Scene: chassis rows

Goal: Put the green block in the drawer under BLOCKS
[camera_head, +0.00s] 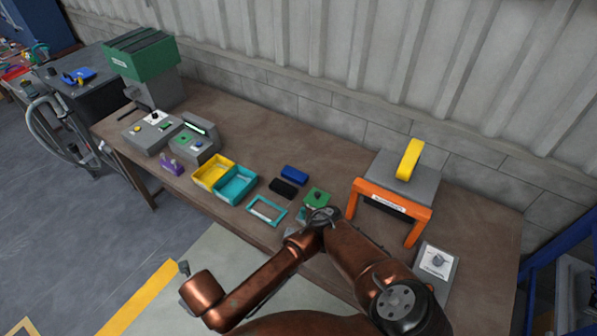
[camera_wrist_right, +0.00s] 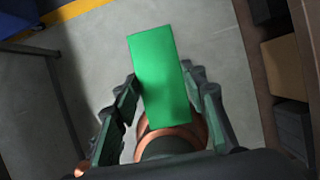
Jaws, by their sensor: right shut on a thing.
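The green block (camera_wrist_right: 160,80) is a plain, long rectangular piece in the right wrist view. My right gripper (camera_wrist_right: 163,88) is shut on it, with dark fingers on its left and right sides. The block sticks out past the fingertips, over grey floor. In the head view my copper arm crosses the table's front edge, and I cannot make out the gripper clearly there. A green piece with a dark top (camera_head: 317,197) shows beside the arm joint; I cannot tell whether it is the held block. I cannot read any label as BLOCKS. My left gripper is not in view.
An orange frame (camera_head: 361,194) with a grey box and yellow handle stands on the right. A yellow tray (camera_head: 213,171), a teal tray (camera_head: 237,184), a blue block (camera_head: 295,175) and a black block (camera_head: 283,188) lie mid-table. The table (camera_head: 320,155) is clear behind them.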

